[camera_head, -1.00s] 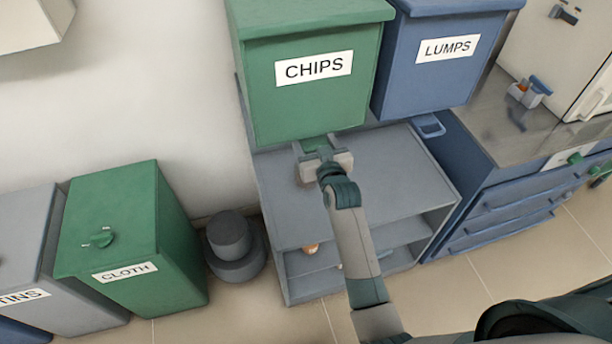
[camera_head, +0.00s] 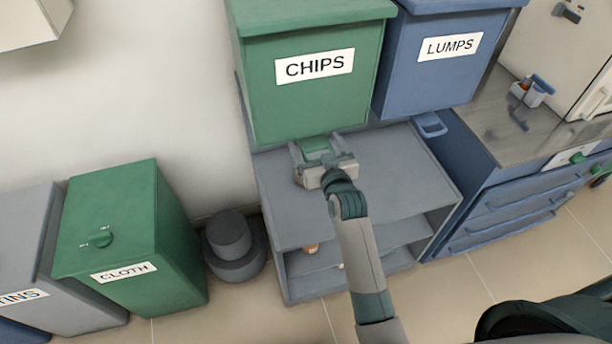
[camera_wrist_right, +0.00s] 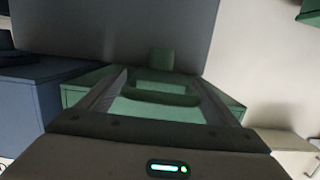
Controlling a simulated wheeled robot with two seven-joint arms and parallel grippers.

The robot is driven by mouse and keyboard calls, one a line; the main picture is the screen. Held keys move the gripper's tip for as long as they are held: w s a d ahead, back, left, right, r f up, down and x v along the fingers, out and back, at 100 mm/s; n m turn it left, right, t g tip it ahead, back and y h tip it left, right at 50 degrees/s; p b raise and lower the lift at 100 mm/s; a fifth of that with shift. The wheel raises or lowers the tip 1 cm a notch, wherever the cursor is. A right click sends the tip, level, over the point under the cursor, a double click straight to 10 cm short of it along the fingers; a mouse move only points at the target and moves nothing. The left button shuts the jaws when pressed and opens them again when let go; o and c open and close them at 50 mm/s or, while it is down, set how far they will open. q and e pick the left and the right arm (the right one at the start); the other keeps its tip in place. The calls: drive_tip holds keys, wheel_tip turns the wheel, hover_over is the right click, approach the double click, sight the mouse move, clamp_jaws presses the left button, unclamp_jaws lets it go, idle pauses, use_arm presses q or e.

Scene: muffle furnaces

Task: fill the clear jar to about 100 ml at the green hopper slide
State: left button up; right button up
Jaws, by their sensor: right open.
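The green hopper (camera_head: 300,100), labelled CHIPS, stands at the top middle of the head view. Its green slide (camera_head: 316,146) sticks out under the front. My right gripper (camera_head: 314,158) is open at the slide, one finger on each side of it. In the right wrist view the slide's handle (camera_wrist_right: 160,93) lies between the two spread fingers of the gripper (camera_wrist_right: 162,82). Whether a finger touches it I cannot tell. I cannot make out the clear jar in either view. My left gripper is not in view.
A blue hopper (camera_head: 425,75) labelled LUMPS stands to the right, with its blue slide (camera_head: 431,125) below. The grey shelf top (camera_head: 390,170) is bare on the right. A small orange-and-white item (camera_head: 311,248) sits on a lower shelf. A green CLOTH bin (camera_head: 130,225) stands left.

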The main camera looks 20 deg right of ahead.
drive_tip(key=s+r+b, duration=0.2)
drive_tip(key=s, duration=1.2)
drive_tip(key=shift+d, duration=0.2)
